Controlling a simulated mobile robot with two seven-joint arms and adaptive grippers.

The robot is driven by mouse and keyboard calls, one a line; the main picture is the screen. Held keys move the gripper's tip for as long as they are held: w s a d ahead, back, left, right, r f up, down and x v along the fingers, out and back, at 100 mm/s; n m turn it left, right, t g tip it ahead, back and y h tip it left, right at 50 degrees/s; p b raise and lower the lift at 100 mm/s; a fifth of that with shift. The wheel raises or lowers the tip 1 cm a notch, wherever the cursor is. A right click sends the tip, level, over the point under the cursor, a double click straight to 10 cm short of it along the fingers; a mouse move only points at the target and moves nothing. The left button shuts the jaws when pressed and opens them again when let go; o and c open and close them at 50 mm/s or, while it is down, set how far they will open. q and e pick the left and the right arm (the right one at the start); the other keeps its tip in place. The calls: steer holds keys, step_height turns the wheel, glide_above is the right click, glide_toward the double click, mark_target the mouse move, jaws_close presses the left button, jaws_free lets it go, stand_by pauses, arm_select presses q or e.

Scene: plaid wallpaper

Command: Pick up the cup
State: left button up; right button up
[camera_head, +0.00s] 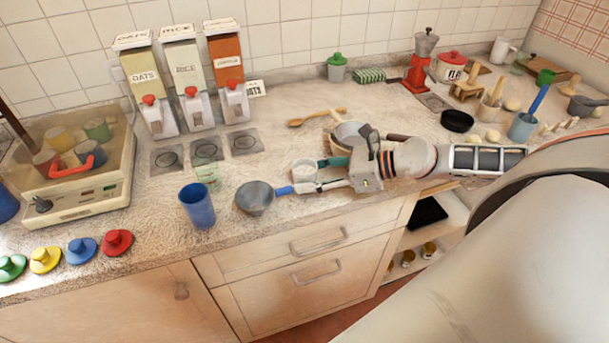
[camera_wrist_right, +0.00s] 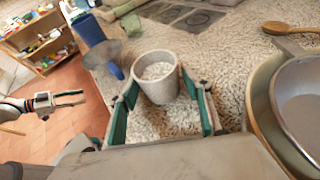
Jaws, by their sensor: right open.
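Contact is not clear. My left gripper (camera_wrist_right: 68,98) shows small at the left of the right wrist view, out over the floor, fingers apart.
A grey pan (camera_head: 255,197) with a blue handle stands close to the cup, left of my right gripper. A blue cup (camera_head: 197,206) is farther left. A metal bowl (camera_head: 350,133) and a wooden spoon (camera_head: 318,117) lie behind. The counter's front edge is close.

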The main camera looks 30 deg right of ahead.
steer(key=shift+w+a+f, duration=0.25)
steer(key=shift+w+a, duration=0.2)
steer(key=shift+a, duration=0.05)
steer(key=shift+c, duration=0.5)
steer(key=c, duration=0.9)
steer(key=shift+r, duration=0.1)
